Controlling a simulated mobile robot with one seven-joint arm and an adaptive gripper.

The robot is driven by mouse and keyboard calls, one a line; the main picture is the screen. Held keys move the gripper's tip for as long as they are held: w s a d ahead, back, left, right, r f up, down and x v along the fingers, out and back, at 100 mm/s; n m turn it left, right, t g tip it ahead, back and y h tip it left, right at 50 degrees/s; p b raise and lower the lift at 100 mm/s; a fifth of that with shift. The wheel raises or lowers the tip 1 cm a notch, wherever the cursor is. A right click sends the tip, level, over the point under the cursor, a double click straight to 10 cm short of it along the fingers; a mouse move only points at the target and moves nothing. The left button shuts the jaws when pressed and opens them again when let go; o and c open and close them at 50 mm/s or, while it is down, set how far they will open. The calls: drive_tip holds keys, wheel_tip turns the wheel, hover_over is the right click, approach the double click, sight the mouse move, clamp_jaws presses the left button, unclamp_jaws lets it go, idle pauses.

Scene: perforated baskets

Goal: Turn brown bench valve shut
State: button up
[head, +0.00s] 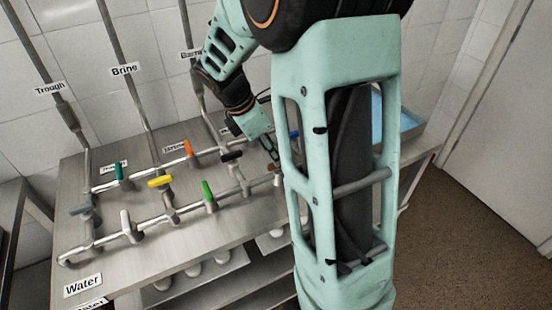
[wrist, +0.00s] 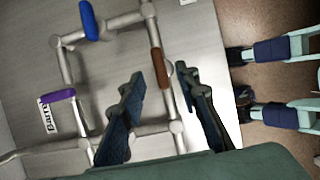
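The brown valve handle (wrist: 160,68) shows in the wrist view, roughly in line with the pipe it sits on. My gripper (wrist: 164,80) is open, with one dark finger on each side of that pipe. The brown handle lies in the gap between the fingertips, closer to the right one. Whether a finger touches it I cannot tell. In the head view my gripper (head: 271,152) reaches down over the right part of the pipework. My own arm hides much of that area, and the brown handle is not clear there.
A blue handle (wrist: 89,19) and a purple handle (wrist: 58,95) stand on neighbouring pipes. In the head view, black (head: 232,156), green (head: 208,192), orange (head: 189,150) and yellow (head: 160,181) handles stand left of my gripper. A blue tray (head: 410,122) is at the right.

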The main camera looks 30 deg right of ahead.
drive_tip(key=shift+x, duration=1.85)
clamp_jaws()
